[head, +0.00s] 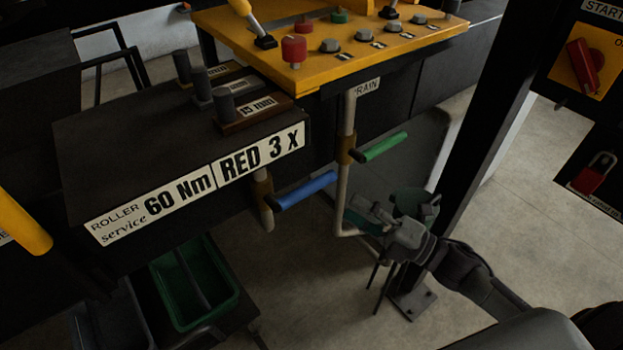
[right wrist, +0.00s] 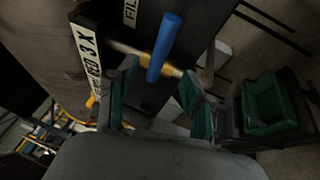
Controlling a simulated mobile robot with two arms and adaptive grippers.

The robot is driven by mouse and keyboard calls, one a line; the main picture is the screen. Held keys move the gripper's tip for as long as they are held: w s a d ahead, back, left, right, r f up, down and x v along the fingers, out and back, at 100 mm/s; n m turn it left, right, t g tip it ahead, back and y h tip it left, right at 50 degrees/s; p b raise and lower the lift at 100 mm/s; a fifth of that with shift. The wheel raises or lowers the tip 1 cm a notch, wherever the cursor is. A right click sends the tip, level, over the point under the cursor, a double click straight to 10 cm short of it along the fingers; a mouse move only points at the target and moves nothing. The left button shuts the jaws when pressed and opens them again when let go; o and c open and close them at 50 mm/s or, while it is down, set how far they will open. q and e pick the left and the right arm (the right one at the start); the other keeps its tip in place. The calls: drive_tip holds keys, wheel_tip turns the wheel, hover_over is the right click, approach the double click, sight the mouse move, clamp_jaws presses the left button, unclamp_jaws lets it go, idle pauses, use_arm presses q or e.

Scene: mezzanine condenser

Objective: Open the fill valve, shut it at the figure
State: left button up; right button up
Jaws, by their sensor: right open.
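A valve with a blue lever (head: 305,190) and a brass body (head: 262,187) hangs below the dark bench front; the lever points right and slightly up. In the right wrist view the blue lever (right wrist: 166,45) stands beside a partly seen FILL label (right wrist: 130,12). A second valve with a green lever (head: 383,147) sits under a partly hidden DRAIN label (head: 367,87). My right gripper (head: 380,212) is open and empty, right of the blue lever's tip. In the right wrist view the lever's end appears between the open fingers (right wrist: 158,78). My left gripper is not in view.
A yellow panel (head: 330,75) with knobs is above. A white pipe (head: 343,185) runs down behind the right gripper. A dark post (head: 490,115) stands right. A green bin (head: 208,318) is below left. A red switch (head: 583,65) is at far right.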

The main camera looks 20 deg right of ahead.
sight(319, 189)
drive_tip(key=p+x, duration=0.2)
drive_tip(key=x, duration=0.7)
drive_tip(key=shift+w+a, duration=0.15)
drive_tip(key=shift+w, duration=0.15)
drive_tip(key=shift+w+a, duration=0.25)
drive_tip(key=shift+w, duration=0.05)
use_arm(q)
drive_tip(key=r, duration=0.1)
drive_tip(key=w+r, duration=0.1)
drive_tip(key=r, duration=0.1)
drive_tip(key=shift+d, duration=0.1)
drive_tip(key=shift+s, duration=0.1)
use_arm(e)
clamp_jaws()
